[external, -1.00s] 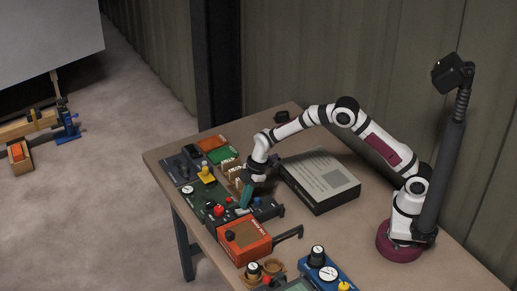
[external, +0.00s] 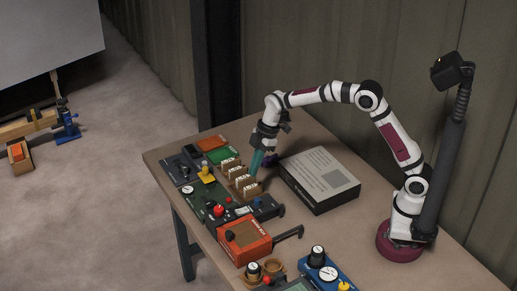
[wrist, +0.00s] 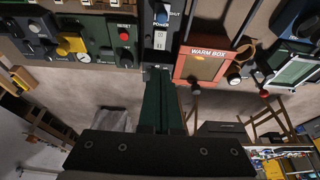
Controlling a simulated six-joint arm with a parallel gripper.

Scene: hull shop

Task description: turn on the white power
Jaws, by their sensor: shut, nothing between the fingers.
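A small white switch (wrist: 158,39) under the label POWER sits on a narrow dark panel (wrist: 148,56) in the wrist view. A blue knob (wrist: 162,14) is beside it on the same panel. In the external view the blue knob (external: 257,202) shows on the dark unit, but the white switch is too small to make out. My gripper (external: 255,174) is shut and empty, its teal fingers pointing down above the bench, behind the panels. In the wrist view the shut fingers (wrist: 159,74) line up just below the dark panel; whether they touch it I cannot tell.
An orange warm box (external: 246,241) stands beside the dark unit. A green panel with a red button (external: 218,210) is on its other side. Upright card holders (external: 243,181) stand near my fingers. A large flat box (external: 320,180) lies behind. A blue unit (external: 325,272) is at the front.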

